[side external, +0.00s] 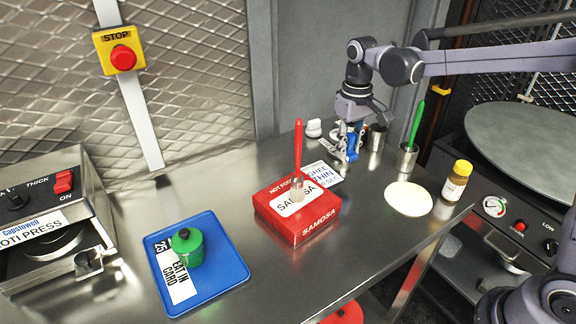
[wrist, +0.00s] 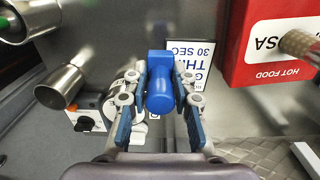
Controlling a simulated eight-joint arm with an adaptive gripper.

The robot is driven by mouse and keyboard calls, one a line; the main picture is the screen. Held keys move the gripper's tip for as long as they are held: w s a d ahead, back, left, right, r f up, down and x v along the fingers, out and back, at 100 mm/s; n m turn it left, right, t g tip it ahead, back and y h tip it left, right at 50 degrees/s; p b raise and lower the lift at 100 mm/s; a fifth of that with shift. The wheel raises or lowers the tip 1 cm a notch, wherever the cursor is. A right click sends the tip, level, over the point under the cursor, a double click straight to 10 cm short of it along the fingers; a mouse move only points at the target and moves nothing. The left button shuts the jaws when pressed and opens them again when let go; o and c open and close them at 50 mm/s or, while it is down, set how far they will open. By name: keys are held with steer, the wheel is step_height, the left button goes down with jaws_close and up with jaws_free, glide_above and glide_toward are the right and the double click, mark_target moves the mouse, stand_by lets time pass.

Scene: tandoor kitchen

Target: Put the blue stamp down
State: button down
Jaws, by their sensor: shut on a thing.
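The blue stamp (wrist: 160,82) is between the fingers of my gripper (wrist: 160,100) in the wrist view, with a finger on each side of it. My gripper is shut on it. In the side external view my gripper (side external: 348,148) points down over the back right part of the steel table, by the white card (side external: 325,172) with black print. The stamp is mostly hidden by the fingers there. The card also shows beyond the stamp in the wrist view (wrist: 190,55). I cannot tell whether the stamp touches the table.
A red samosa box (side external: 300,225) with a red-handled brush (side external: 298,150) stands left of my gripper. Steel cups (side external: 406,158) stand right, one with a green handle. A flatbread (side external: 408,199) and a yellow-capped jar (side external: 457,181) are nearer. A blue tray (side external: 228,262) holds a green stamp (side external: 187,248).

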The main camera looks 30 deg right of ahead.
steer(key=r, duration=0.2)
glide_above(287, 152)
steer(key=s+d, duration=0.1)
steer(key=shift+w+a+f, duration=0.15)
steer(key=shift+f, duration=1.05)
steer(key=shift+w+a+f, duration=0.15)
steer(key=shift+a+f, duration=0.05)
steer(key=shift+f, duration=1)
steer(key=shift+w+a+f, duration=0.15)
steer(key=shift+f, duration=1.05)
steer(key=shift+f, duration=0.65)
steer(key=c, duration=1)
jaws_free()
